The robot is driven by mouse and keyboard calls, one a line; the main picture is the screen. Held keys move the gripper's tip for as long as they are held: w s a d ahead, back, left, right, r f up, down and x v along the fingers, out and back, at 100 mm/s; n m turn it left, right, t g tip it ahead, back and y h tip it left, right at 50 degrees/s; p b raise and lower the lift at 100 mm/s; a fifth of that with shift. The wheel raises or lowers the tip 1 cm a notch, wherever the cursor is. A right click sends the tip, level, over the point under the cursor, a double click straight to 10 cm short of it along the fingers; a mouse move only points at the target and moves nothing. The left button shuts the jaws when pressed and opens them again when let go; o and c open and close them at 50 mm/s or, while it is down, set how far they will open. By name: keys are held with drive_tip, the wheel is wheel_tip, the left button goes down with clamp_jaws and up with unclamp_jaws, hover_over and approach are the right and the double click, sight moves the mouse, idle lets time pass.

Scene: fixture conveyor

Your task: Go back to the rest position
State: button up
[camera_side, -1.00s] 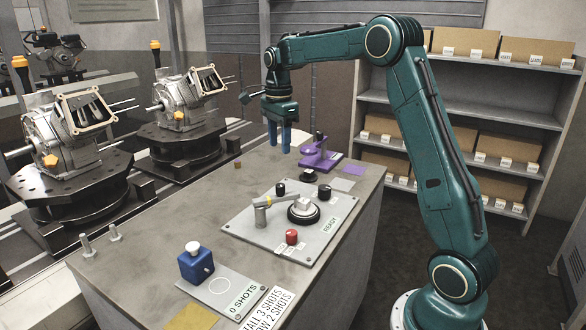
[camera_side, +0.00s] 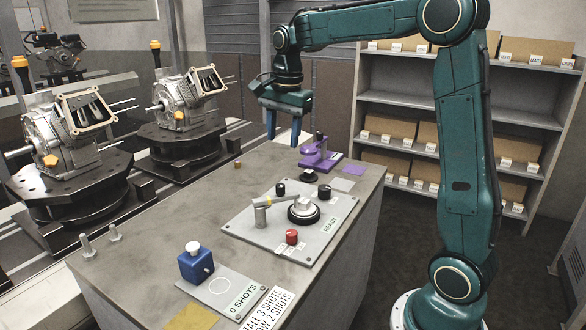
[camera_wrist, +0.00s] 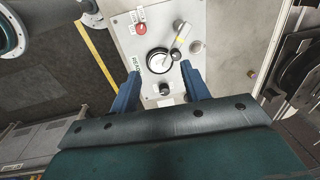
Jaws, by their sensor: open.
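My gripper (camera_side: 283,127) is open and empty, with its blue fingers pointing down above the far part of the bench. In the wrist view, my gripper (camera_wrist: 160,90) has its two blue fingers spread apart with nothing between them. Below it in that view is the fixture panel (camera_wrist: 130,42) with a round seat, a lever and a red button. In the side view the panel (camera_side: 250,229) lies on the bench, in front of and below my gripper, marked READY.
A purple device (camera_side: 318,153) stands on the bench just right of my gripper. A blue box with a white knob (camera_side: 195,265) stands at the near left. Engine housings (camera_side: 70,140) on dark turntables line the left. A shelf with boxes (camera_side: 450,104) stands at the back right.

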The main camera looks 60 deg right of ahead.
drive_tip(key=s+a+f+n+t, duration=0.1)
drive_tip(key=s+a+n+t, duration=0.1)
drive_tip(key=s+a+n, duration=0.4)
drive_tip(key=s+a+f+n+t, duration=0.1)
drive_tip(key=s+a+n+t, duration=0.1)
drive_tip(key=s+a+n, duration=0.5)
drive_tip(key=s+n, duration=0.5)
drive_tip(key=s, duration=0.5)
drive_tip(key=shift+f, duration=0.3)
idle(0.6)
